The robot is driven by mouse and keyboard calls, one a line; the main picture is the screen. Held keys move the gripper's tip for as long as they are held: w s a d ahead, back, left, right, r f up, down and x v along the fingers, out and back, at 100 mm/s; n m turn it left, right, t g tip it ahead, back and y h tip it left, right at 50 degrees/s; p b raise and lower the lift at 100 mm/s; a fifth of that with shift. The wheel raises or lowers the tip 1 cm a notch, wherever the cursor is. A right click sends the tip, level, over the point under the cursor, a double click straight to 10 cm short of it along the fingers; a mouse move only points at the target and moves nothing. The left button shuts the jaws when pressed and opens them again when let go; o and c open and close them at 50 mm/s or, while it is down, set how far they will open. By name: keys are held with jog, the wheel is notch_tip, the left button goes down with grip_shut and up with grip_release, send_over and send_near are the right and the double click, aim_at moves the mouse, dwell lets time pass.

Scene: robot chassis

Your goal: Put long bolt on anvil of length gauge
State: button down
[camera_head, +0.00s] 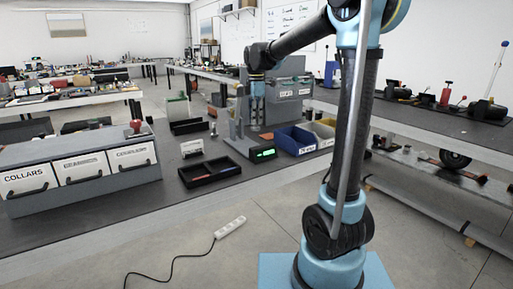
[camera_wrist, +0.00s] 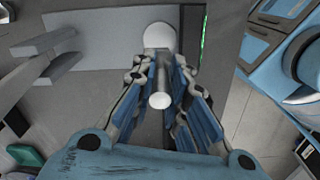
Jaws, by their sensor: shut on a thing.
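The length gauge (camera_head: 236,133) is a grey stand with an upright post and a lit green display (camera_head: 263,154) on its base. My gripper (camera_head: 257,97) points down over the base, next to the post. In the wrist view my gripper (camera_wrist: 160,88) is shut on the long bolt (camera_wrist: 160,101), a pale rod standing lengthwise between the fingers. A pale round disc (camera_wrist: 160,35) shows beyond the rod; I cannot tell whether it is the bolt's head or the anvil. The gauge's grey base (camera_wrist: 105,85) lies below. Whether the bolt touches the anvil is unclear.
A blue bin (camera_head: 295,140) stands right of the gauge, with more bins beyond. A black divided tray (camera_head: 210,172) lies at its front left. A grey drawer cabinet (camera_head: 80,168) stands at the left of the dark bench. A power strip (camera_head: 230,227) lies on the floor.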

aim_at(256, 126)
jog(key=f, duration=0.5)
jog(key=shift+w+f, duration=0.2)
jog(key=shift+s+f, duration=0.1)
jog(key=shift+f, duration=2.05)
jog(key=c, duration=1.9)
grip_release()
